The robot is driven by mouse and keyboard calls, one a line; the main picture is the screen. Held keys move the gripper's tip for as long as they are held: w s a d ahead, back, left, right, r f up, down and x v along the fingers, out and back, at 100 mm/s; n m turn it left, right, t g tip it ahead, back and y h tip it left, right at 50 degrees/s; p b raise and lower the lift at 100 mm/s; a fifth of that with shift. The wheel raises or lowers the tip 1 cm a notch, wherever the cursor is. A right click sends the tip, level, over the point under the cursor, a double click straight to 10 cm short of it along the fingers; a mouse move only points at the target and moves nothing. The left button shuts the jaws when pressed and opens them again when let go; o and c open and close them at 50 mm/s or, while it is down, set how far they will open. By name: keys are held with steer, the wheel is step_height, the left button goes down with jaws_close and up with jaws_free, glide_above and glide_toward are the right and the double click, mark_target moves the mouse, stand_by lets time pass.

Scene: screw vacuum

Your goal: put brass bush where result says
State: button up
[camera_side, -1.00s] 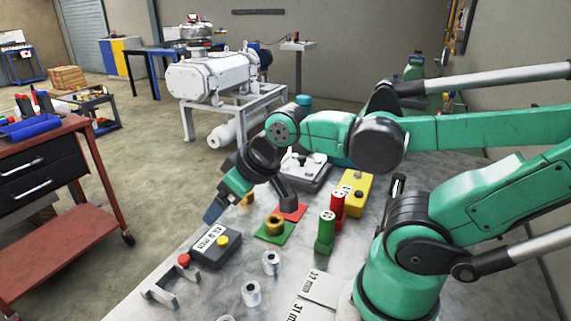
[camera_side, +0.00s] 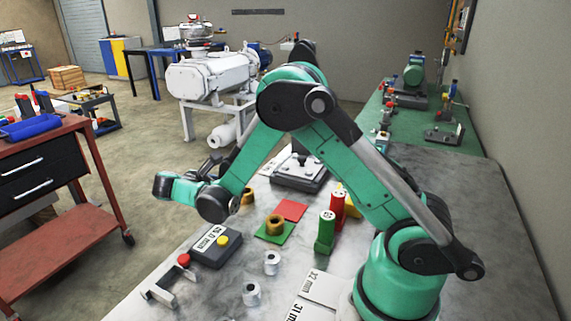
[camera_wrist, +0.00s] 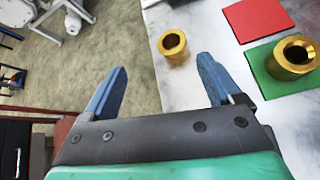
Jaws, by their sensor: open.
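One brass bush (camera_side: 275,224) stands on the green square (camera_side: 262,237); it shows in the wrist view (camera_wrist: 293,56) at the right. A second brass bush (camera_side: 248,196) stands farther back near the table's left edge, and in the wrist view (camera_wrist: 173,45) it stands on bare table beyond my fingertips, apart from them. The red square (camera_side: 291,209) is bare. My gripper (camera_wrist: 160,85) is open and empty. The grey measuring box (camera_side: 216,246) shows a number in mm; its digits are hard to read.
A green gauge (camera_side: 325,232) and a red gauge (camera_side: 338,203) stand right of the squares. Metal cylinders (camera_side: 272,263) and a forked metal part (camera_side: 172,286) lie in front. A grey device (camera_side: 299,172) sits behind. The table's left edge runs close to the second bush.

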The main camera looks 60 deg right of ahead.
mark_target(249, 191)
steer(key=f, duration=0.1)
steer(key=f+n+h, duration=0.1)
steer(key=d+f+g+h, duration=0.1)
steer(key=shift+s+n, duration=0.25)
steer(key=shift+n, duration=0.05)
steer(key=shift+d+f, duration=0.1)
steer(key=shift+f, duration=0.05)
steer(key=shift+x, duration=2.65)
steer(key=shift+s, duration=0.1)
jaws_close()
